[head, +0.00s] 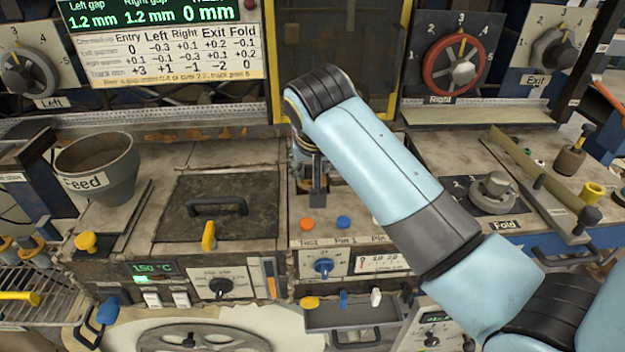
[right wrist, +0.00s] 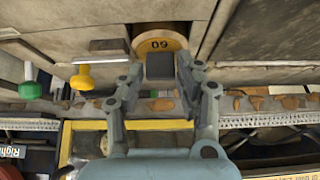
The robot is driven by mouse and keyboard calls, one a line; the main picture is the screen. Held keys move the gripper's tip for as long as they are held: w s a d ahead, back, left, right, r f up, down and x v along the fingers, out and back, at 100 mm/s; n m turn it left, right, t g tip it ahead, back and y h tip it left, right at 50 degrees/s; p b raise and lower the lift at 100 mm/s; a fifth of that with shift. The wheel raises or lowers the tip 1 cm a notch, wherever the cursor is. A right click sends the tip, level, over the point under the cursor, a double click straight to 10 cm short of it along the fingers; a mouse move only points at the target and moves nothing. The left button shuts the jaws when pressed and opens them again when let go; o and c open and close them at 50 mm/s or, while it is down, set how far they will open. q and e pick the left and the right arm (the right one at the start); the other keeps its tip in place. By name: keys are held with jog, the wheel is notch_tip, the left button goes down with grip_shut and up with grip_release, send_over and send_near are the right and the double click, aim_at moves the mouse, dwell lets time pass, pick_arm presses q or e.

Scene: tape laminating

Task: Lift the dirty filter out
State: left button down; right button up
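My right gripper (head: 318,190) points down over the worktop, left of the right arm's forearm, and my wrist hides much of what is around it. In the right wrist view the right gripper (right wrist: 160,75) has its two fingers apart, one on each side of a dark square block (right wrist: 159,66). Narrow gaps seem to show between the block and the fingers. Behind the block is a round tan disc (right wrist: 152,44) with digits that look like 60, in a round opening. I cannot tell whether this block and disc are the dirty filter. My left gripper is not in view.
A dark hatch with a handle (head: 216,206) lies left of my right gripper, and a grey Feed bowl (head: 98,166) beyond it. Orange and blue buttons (head: 343,222) sit in front. A yellow frame (head: 276,60) stands behind. A yellow knob (right wrist: 84,78) is near the fingers.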

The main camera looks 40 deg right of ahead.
grip_shut()
dwell(0.3)
